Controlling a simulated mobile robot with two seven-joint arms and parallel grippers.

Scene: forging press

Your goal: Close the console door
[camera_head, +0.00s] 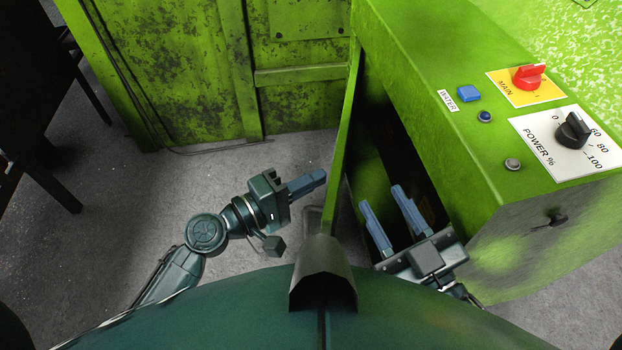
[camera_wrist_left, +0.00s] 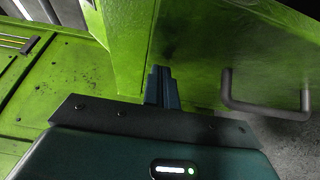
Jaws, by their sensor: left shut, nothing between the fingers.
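The green console (camera_head: 440,120) stands at the right with its dark interior showing. Its door (camera_head: 346,130) stands open, seen nearly edge-on in the head view. In the left wrist view the door face (camera_wrist_left: 205,65) carries a grey bar handle (camera_wrist_left: 268,112). My left gripper (camera_head: 322,176) is shut and empty, left of the door with its fingertips close to the outer face. It also shows in the left wrist view (camera_wrist_left: 160,72), left of the handle; contact cannot be told. My right gripper (camera_head: 381,198) is open, its fingers apart in front of the console opening.
The console top carries a red main switch (camera_head: 528,77), a black power knob (camera_head: 573,130) and a blue button (camera_head: 468,93). A green, stained panel wall (camera_head: 180,70) stands behind. A dark frame (camera_head: 60,130) is at far left. Grey floor (camera_head: 130,240) lies clear around my left arm.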

